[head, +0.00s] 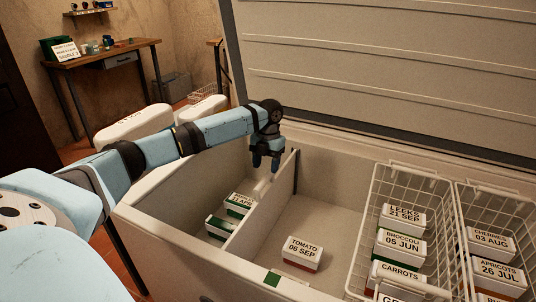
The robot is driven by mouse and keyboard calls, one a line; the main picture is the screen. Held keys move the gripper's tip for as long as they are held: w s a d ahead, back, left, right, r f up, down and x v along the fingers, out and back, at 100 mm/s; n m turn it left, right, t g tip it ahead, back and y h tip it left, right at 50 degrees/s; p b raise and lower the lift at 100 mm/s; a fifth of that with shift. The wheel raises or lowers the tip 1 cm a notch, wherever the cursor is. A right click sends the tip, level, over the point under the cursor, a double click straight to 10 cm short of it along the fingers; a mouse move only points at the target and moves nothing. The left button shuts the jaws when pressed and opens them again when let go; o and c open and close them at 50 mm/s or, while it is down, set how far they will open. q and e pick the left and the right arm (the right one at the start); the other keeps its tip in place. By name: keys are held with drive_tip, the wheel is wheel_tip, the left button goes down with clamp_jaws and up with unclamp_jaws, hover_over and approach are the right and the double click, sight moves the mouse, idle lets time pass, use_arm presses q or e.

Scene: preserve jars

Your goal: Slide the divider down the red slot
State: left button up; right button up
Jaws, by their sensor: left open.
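A pale divider (259,217) stands upright inside the open chest freezer, between the left bay and the middle bay. My left gripper (266,167) is open, pointing down just above the divider's far part. I cannot tell whether the fingers touch it. A dark upright strip (296,172), perhaps a slot, shows at the far wall right of the gripper. I see no red slot mark. My right gripper is not in view.
A TOMATO box (302,254) lies in the middle bay. Green-edged boxes (238,206) lie in the left bay. Wire baskets (365,228) with labelled boxes fill the right side. The raised lid (390,60) stands behind. Much of the middle bay floor is clear.

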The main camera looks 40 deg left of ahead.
sight(265, 177)
use_arm(q)
drive_tip(key=f, duration=0.2)
drive_tip(key=f+b, duration=0.1)
drive_tip(key=f, duration=0.2)
drive_tip(key=s+f, duration=0.1)
drive_tip(key=f, duration=0.2)
drive_tip(key=shift+d, duration=0.2)
clamp_jaws()
drive_tip(key=c, duration=0.7)
unclamp_jaws()
clamp_jaws()
drive_tip(key=shift+r, duration=0.2)
